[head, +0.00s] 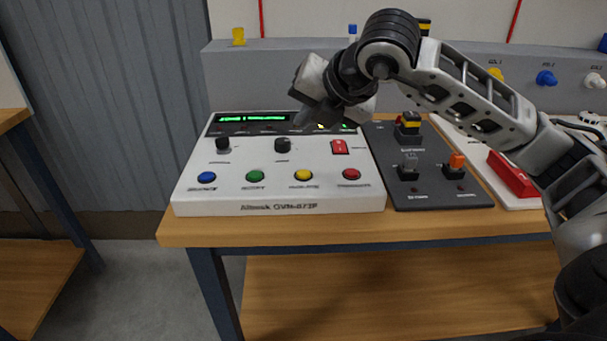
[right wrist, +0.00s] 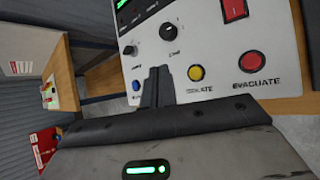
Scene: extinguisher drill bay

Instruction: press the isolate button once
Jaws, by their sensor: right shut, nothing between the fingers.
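The isolate button is the yellow one (head: 303,174) in the front row of a white control panel (head: 270,208). In the right wrist view the yellow button (right wrist: 196,73) sits just right of the fingers, its label readable as ISOLATE. My right gripper (head: 316,112) is shut and empty, above the back part of the panel in the head view. Its dark fingertips show in the right wrist view (right wrist: 157,75), left of the yellow button and apart from it in the picture. The fingers hide the green button there. My left gripper is in neither view.
Beside the yellow button are a green button (head: 255,176) and a red evacuate button (head: 351,174). A blue button (head: 206,177), two black knobs and a red rocker switch (head: 339,147) are also on the panel. A dark switch box (head: 437,198) stands right of it.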

